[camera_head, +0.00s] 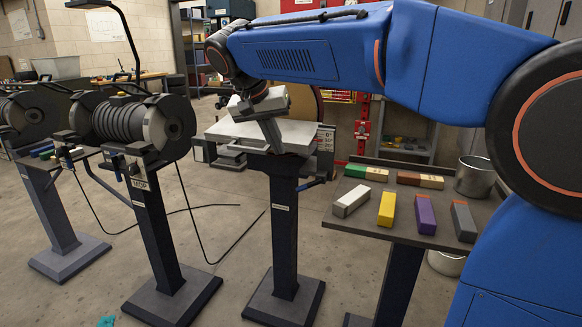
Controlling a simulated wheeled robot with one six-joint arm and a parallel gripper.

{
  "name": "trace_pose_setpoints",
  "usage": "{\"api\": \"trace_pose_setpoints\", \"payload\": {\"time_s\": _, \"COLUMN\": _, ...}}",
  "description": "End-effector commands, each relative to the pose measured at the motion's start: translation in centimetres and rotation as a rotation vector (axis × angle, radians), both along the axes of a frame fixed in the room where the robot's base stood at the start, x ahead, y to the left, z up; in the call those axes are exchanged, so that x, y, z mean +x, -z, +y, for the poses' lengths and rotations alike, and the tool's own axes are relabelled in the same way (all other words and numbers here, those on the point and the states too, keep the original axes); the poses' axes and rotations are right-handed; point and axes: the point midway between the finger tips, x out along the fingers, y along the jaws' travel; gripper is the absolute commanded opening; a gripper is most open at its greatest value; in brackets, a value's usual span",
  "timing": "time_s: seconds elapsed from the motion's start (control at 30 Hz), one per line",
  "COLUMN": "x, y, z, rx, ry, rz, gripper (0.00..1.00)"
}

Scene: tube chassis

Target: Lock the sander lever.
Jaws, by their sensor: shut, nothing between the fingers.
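The sander (295,136) stands on a dark pedestal in the middle of the head view, with a pale flat table and a dark round part behind it. A blue lever (313,183) sticks out at the right, just under the sander's table; I cannot tell its locked or unlocked position. My gripper (273,143) is at the end of my blue arm, in front of and over the sander's table. It is shut and empty, with its fingers pointing down. I cannot tell whether the tips touch the table. The gripper hides part of the sander.
Black cables lie on the floor between the pedestals.

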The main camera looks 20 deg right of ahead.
Motion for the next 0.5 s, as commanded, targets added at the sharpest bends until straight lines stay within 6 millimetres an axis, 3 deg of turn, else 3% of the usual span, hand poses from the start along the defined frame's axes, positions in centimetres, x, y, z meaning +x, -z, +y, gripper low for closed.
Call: {"api": "trace_pose_setpoints", "payload": {"time_s": 0.5, "x": 2.2, "y": 7.1, "z": -3.0, "rx": -0.001, "ry": 0.003, "rz": 0.002, "gripper": 0.00}}
